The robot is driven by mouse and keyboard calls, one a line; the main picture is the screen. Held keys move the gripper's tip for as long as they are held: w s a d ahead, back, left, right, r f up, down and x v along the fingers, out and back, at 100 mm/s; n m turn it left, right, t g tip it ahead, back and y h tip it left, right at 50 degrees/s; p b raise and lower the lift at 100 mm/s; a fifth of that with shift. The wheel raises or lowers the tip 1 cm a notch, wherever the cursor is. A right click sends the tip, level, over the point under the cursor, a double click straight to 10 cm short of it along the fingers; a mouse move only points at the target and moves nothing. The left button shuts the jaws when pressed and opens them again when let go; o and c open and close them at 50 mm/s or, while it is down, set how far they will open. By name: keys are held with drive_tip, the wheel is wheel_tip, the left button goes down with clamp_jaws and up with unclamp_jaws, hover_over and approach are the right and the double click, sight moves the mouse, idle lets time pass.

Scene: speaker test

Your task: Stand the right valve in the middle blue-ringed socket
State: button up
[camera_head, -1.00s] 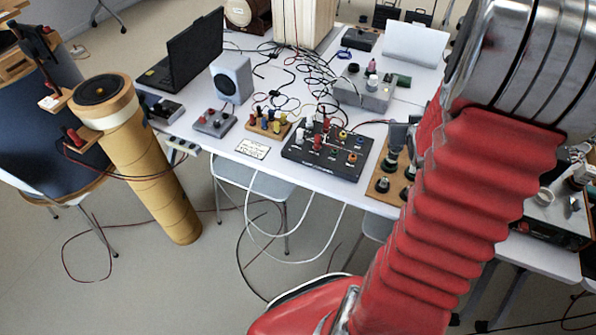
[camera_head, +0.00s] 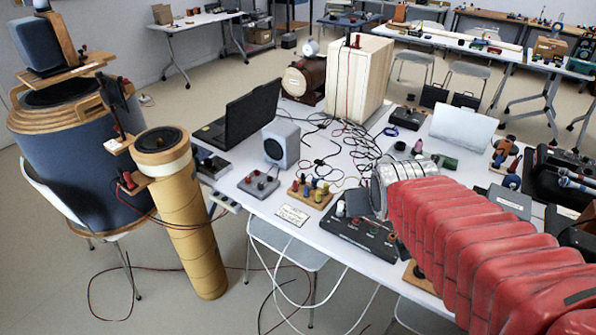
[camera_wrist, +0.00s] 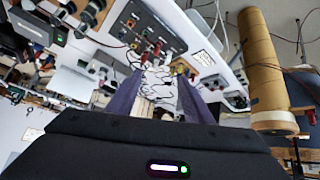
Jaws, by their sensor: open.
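My gripper's two dark fingers (camera_wrist: 158,98) are apart and empty in the wrist view, with the cluttered table beyond them. In the head view, my red-sleeved arm reaches in from the right, and its end is over the table, above the black panel (camera_head: 350,238). The panel carries several red and pale knobs and shows in the wrist view too (camera_wrist: 140,25). A wooden board (camera_head: 419,278) beside it is mostly hidden by my arm; in the wrist view a board with dark round parts lies at upper left. I cannot make out the right valve or the blue-ringed socket for certain.
A small board with coloured pegs (camera_head: 311,196), a grey speaker (camera_head: 281,144) and a laptop (camera_head: 250,112) stand left of the panel. A tan tube (camera_head: 184,225) stands on the floor at the left. Cables cover the table's middle. A wooden box (camera_head: 357,80) stands behind.

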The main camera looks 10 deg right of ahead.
drive_tip(key=s+a+r+n+g+y, duration=0.1)
drive_tip(key=s+a+r+n+y, duration=0.1)
drive_tip(key=s+a, duration=0.8)
drive_tip(key=shift+s+a+y, duration=0.25)
drive_tip(key=shift+a+y, duration=0.15)
drive_tip(key=shift+a, duration=0.5)
drive_tip(key=shift+r, duration=0.1)
drive_tip(key=shift+c, duration=0.6)
drive_tip(key=shift+c, duration=1.4)
drive_tip(key=shift+d, duration=0.1)
